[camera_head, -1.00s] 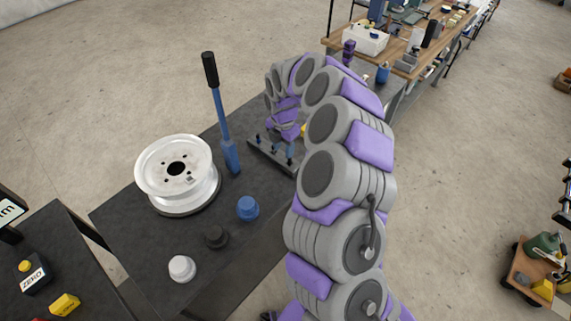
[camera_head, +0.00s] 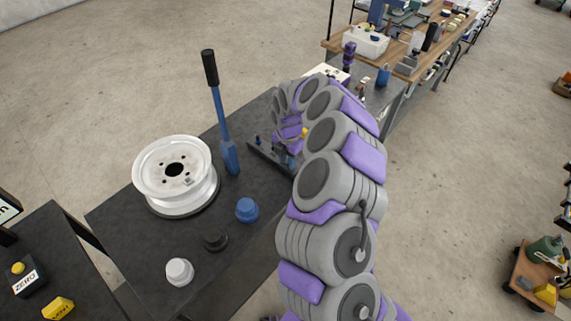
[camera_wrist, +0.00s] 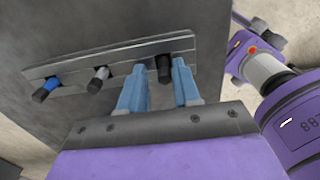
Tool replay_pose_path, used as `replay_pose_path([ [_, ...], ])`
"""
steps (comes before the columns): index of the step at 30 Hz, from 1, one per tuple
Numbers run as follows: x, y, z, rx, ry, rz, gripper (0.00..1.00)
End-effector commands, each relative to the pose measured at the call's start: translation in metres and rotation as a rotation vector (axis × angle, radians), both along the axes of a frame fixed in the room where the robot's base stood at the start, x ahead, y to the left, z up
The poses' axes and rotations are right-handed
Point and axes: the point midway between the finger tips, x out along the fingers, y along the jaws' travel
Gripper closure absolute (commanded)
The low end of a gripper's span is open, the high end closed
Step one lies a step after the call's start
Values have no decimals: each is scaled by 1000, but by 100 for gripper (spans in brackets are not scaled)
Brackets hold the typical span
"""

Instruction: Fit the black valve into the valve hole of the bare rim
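The bare silver rim (camera_head: 172,168) rests on a dark round base on the black table, left of my arm. I cannot make out its valve hole. A dark metal holder (camera_head: 266,159) lies beyond it, partly hidden by my arm. In the wrist view the holder (camera_wrist: 120,62) carries a blue valve (camera_wrist: 46,90), a grey-white valve (camera_wrist: 98,80) and the black valve (camera_wrist: 164,70). My gripper (camera_wrist: 160,68) has its light blue fingers apart. The black valve's end shows between the fingertips, nearer the right one. I cannot tell whether they touch.
A blue-shafted lever with a black grip (camera_head: 219,110) stands upright between rim and holder. Blue (camera_head: 247,209), black (camera_head: 215,238) and white (camera_head: 179,271) knobs line the table's near side.

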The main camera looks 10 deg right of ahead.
Motion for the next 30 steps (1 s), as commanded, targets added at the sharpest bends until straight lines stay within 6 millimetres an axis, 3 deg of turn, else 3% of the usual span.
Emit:
replay_pose_path([
  [10, 0, 7, 0, -11, 0, 0, 100],
  [30, 0, 9, 7, -6, 0, 1, 100],
])
